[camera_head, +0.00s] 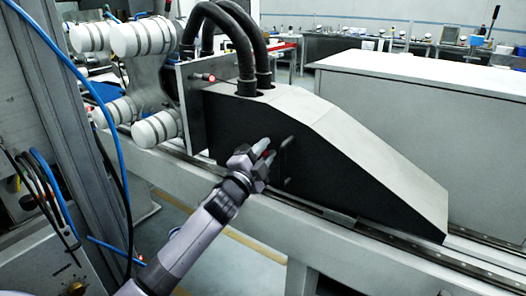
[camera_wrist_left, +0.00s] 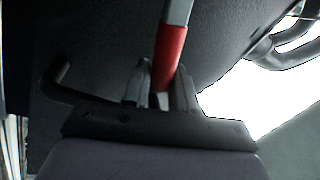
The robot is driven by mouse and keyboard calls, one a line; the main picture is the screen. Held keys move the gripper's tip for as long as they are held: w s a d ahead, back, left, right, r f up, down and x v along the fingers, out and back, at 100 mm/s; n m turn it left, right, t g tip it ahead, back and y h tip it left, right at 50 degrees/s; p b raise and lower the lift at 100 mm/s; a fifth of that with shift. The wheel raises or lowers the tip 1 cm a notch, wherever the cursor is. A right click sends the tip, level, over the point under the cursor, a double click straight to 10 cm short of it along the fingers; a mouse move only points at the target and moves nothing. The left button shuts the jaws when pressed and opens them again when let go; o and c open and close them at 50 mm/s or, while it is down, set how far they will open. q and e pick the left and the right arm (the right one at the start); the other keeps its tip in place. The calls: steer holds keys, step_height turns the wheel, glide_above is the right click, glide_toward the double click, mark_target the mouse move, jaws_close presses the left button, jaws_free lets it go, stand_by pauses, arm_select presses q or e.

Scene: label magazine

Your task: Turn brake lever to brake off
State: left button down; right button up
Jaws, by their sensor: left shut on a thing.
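The brake lever (camera_wrist_left: 170,50) is a grey rod with a red grip. In the left wrist view it comes down from the top edge to between my fingers. My left gripper (camera_wrist_left: 160,85) is shut on the red part. My fingers and the picture's edge hide part of the lever. My right gripper is in neither view.
White rollers (camera_head: 143,38) stand at the upper left, and thick black hoses (camera_head: 240,45) enter the housing top. A rail (camera_head: 380,245) runs along the front. Blue cables (camera_head: 75,75) hang at the left. A white-topped cabinet (camera_head: 430,75) stands behind.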

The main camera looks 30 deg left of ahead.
arm_select(q)
steer(key=shift+f, duration=0.1)
steer(key=c, duration=1)
jaws_free()
steer(key=shift+s+f, duration=0.2)
steer(key=shift+s, duration=0.95)
steer(key=shift+s+f, duration=0.25)
steer(key=shift+s, duration=0.95)
steer(key=shift+s+f, duration=0.2)
steer(key=shift+s, duration=0.95)
steer(key=shift+d, duration=0.1)
steer(key=s+d+f+n+g+p, duration=0.1)
steer(key=s+d+f+n+g, duration=0.2)
steer(key=s+f, duration=0.5)
steer(key=s+d+f+n+g+h+p, duration=0.1)
steer(key=s+d+f+n+g, duration=0.2)
steer(key=s+f, duration=0.6)
steer(key=s+d+f+n+g+h+p, duration=0.1)
steer(key=s+d+f+n+g+p, duration=0.1)
steer(key=s+f, duration=0.6)
steer(key=shift+s+d+f+n+g, duration=0.15)
steer(key=shift+s+d+n+g, duration=0.2)
steer(key=shift+d+n, duration=0.35)
steer(key=shift+s+d+f+n+g, duration=0.15)
steer(key=shift+s+d+n+g, duration=0.1)
steer(key=shift+d+n+g, duration=0.3)
